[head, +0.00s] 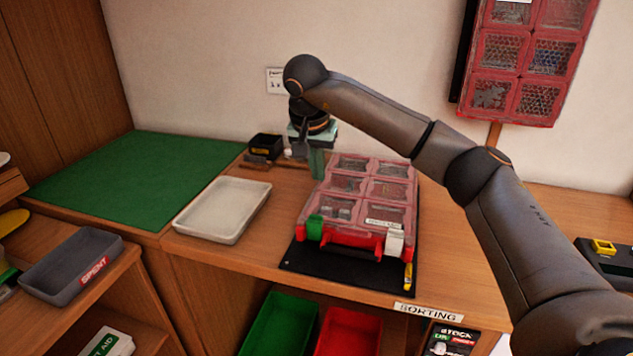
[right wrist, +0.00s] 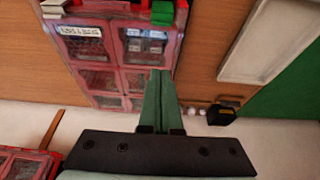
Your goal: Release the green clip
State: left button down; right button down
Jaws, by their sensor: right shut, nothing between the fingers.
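The green clip (head: 315,226) sits at the front left corner of a red case with a clear, divided lid (head: 352,189). It also shows at the top of the right wrist view (right wrist: 162,12). I cannot tell whether it is latched. A white clip (head: 394,243) is at the case's front right corner. My right gripper (head: 317,175) points down near the back left of the case, apart from the green clip. Its green fingers (right wrist: 160,74) are together with nothing between them. My left gripper is not in view.
The case lies on a black mat (head: 340,280) with a yellow marker (head: 408,276) at its right. A white tray (head: 222,210) and a small black box (head: 266,146) stand to the left. A similar red case (head: 525,60) hangs on the wall. The green mat (head: 135,178) is clear.

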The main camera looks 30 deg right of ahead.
aim_at(317, 214)
jog(key=x, duration=0.8)
jog(key=shift+f, duration=0.4)
jog(key=shift+s+a+r, duration=0.2)
jog(key=shift+s+a, duration=0.5)
jog(key=shift+a, duration=0.2)
pick_arm(q)
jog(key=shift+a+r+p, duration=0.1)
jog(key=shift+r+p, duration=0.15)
jog(key=shift+p, duration=0.05)
pick_arm(e)
jog(key=shift+s+a, duration=0.55)
jog(key=shift+a, duration=0.05)
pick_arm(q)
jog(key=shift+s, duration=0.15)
pick_arm(e)
jog(key=shift+w, duration=0.1)
